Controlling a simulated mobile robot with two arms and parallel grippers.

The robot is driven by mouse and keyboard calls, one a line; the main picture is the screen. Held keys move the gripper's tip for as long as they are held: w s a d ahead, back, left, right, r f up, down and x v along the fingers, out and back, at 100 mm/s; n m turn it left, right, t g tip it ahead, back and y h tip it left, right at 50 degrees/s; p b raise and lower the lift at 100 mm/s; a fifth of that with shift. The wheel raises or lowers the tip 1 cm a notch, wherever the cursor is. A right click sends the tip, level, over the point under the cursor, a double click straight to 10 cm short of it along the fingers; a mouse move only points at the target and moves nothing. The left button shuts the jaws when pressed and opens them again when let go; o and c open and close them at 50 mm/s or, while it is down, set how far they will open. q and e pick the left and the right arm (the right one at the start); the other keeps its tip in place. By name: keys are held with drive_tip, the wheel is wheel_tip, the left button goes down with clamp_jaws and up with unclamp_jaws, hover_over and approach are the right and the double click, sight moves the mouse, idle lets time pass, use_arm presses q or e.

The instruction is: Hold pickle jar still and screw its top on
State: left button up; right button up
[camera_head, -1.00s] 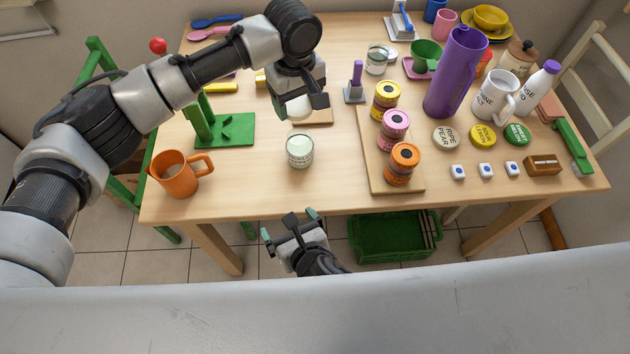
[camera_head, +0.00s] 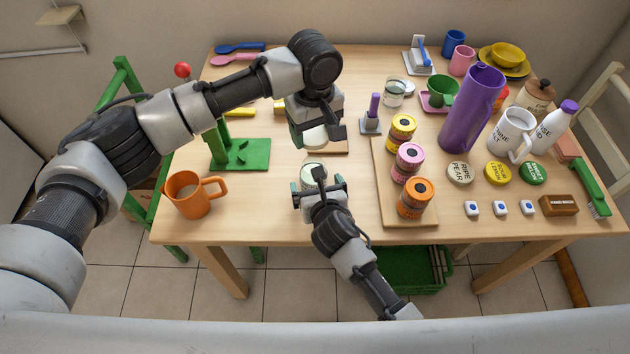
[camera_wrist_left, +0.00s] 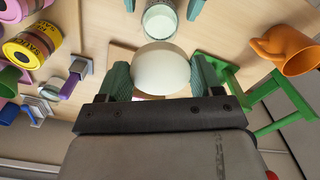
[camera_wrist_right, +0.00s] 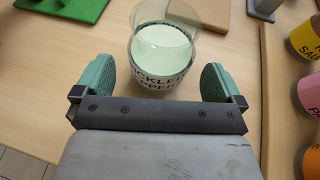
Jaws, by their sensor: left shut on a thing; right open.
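The pickle jar (camera_head: 313,174) is a clear open jar with pale green contents, upright near the table's front edge. The right wrist view shows its dark lettering (camera_wrist_right: 163,76). My right gripper (camera_head: 321,190) is open, with its fingers on either side at the jar's near side; I see no firm contact. My left gripper (camera_head: 316,136) is shut on a round cream lid (camera_wrist_left: 162,70) and holds it above and slightly behind the jar. The lid also shows in the head view (camera_head: 314,137). The jar's lower front is partly hidden by my right gripper in the head view.
An orange mug (camera_head: 190,195) and a green stand (camera_head: 240,153) are to the left. A purple pitcher (camera_head: 470,110) and loose round lids (camera_head: 497,173) are farther right.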

drive_tip(key=shift+x, duration=1.1)
drive_tip(key=c, duration=1.3)
use_arm(q)
hover_over(314, 162)
drive_tip(key=s, duration=0.3)
wheel_tip(314, 162, down, 7)
drive_tip(key=shift+w+n, duration=0.25)
drive_tip(key=shift+n, duration=0.05)
drive_tip(key=shift+f, duration=1.35)
drive_tip(key=o, duration=1)
drive_tip(key=shift+c, duration=0.2)
